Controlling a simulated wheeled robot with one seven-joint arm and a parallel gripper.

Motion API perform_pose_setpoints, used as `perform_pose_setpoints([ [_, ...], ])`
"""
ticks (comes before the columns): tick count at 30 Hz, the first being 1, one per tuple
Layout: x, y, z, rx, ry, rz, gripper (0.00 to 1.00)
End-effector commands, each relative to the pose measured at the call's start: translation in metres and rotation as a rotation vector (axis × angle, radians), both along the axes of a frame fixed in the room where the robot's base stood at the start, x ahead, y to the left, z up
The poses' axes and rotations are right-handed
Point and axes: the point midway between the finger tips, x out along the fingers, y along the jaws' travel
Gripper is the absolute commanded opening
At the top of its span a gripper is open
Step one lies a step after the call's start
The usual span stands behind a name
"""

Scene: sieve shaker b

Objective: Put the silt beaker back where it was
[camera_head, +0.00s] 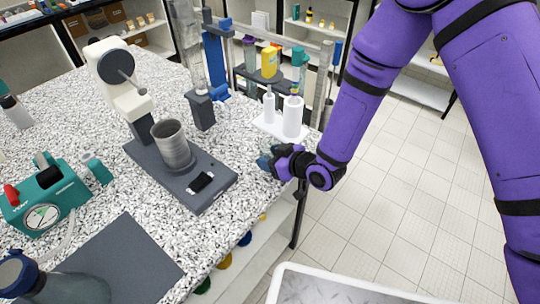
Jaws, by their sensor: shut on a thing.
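My gripper (273,162) is at the right edge of the speckled bench, right of the grey metal cup and just in front of a white stand. It is shut on a small bluish, see-through thing (264,162), which looks like the silt beaker. My gripper's dark fingers hide most of it, so its contents and tilt cannot be told. I cannot tell whether it touches the bench top.
A grey metal cup (173,146) stands on a dark device base (205,205). A white stand with two white cylinders (292,117) is close behind my gripper. A teal pump with a gauge (45,195) and a dark mat (120,262) are at left. The bench (235,170) has bare room between device and gripper.

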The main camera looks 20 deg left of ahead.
Motion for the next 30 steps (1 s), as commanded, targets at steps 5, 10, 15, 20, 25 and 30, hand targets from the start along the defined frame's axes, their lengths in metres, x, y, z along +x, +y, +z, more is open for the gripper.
perform_pose_setpoints([
  [5, 0.0, 0.0, -0.001, 0.0, 0.001, 0.0, 0.79],
  [10, 0.0, 0.0, -0.001, 0.0, 0.0, 0.0, 0.79],
  [15, 0.0, 0.0, 0.002, 0.0, -0.001, 0.0, 0.79],
  [20, -0.007, -0.018, 0.009, 0.0, 0.002, -0.002, 0.79],
  [25, -0.019, -0.047, 0.023, -0.001, 0.001, -0.002, 0.79],
  [30, -0.03, -0.075, 0.035, -0.001, 0.001, -0.003, 0.79],
])
